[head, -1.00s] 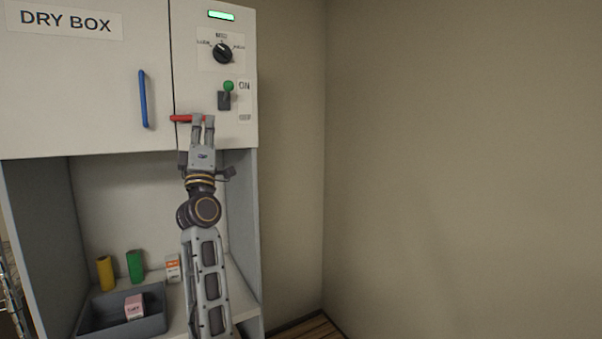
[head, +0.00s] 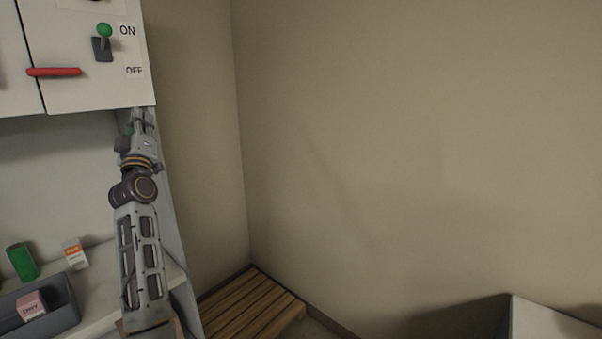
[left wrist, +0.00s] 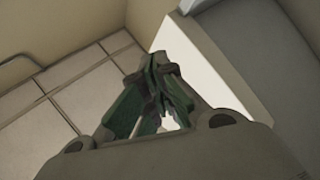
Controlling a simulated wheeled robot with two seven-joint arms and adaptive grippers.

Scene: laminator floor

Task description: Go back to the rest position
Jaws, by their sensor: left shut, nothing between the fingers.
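My left gripper (head: 141,118) is shut and empty. In the head view it is below the lower right corner of the dry box panel (head: 140,92), apart from the red handle (head: 54,72). The left wrist view shows its closed fingers (left wrist: 160,85) with tiled floor and a pale cabinet edge beyond them. My right gripper is not in view.
The green-knobbed switch (head: 104,40) is up at ON. On the shelf (head: 105,262) at lower left are a green cylinder (head: 22,262), a small orange-and-white box (head: 74,253) and a grey bin (head: 62,310) holding a pink box (head: 31,306). A wooden pallet (head: 255,305) lies in the corner.

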